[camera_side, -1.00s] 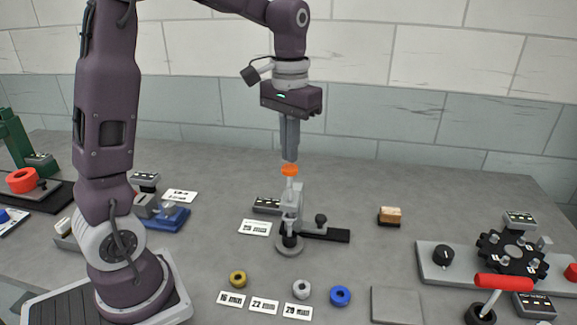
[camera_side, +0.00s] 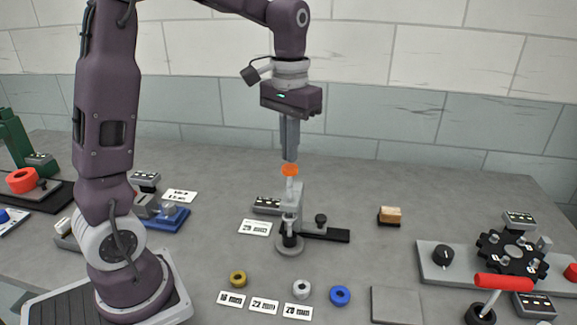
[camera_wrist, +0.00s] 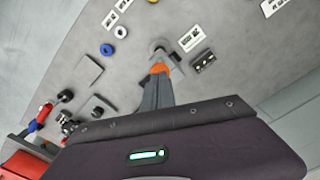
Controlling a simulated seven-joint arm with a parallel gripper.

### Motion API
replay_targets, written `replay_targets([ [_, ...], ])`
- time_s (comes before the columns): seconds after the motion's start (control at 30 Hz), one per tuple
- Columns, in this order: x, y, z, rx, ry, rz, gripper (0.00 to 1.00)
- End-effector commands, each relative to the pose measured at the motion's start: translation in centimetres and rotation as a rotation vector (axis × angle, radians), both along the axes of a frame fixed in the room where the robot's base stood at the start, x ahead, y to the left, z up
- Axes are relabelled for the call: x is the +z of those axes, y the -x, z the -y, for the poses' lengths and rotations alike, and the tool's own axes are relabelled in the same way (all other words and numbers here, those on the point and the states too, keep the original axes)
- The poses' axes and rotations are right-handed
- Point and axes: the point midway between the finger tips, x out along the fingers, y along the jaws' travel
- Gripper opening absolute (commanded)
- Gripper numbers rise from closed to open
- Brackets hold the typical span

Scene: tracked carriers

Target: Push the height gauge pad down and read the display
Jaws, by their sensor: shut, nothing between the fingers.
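The height gauge (camera_side: 291,215) stands upright on a round grey base on the table, in the middle of the side view. Its orange pad (camera_side: 290,170) tops the grey column. My gripper (camera_side: 289,158) points straight down with its fingers shut and empty, tips at or just above the pad; I cannot tell if they touch. In the wrist view the fingers (camera_wrist: 155,88) point at the orange pad (camera_wrist: 159,69). The small dark display (camera_side: 267,205) lies behind the gauge to the left; its reading is too small to make out.
Yellow (camera_side: 238,279), white (camera_side: 302,289) and blue (camera_side: 340,296) rings lie in front with printed labels. A grey plate (camera_side: 397,304) lies front right. A dial station (camera_side: 510,254) and a red-handled lever (camera_side: 503,282) stand at the right. A wood block (camera_side: 390,215) sits behind right.

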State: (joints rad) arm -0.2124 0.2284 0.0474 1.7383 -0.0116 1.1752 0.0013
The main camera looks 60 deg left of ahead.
Motion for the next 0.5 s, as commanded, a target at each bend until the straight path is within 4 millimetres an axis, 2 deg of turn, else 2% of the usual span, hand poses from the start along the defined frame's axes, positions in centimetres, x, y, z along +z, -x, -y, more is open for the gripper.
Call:
replay_targets([
  [0.5, -2.0, 0.0, 0.0, 0.000, 0.000, -0.001, 0.00],
])
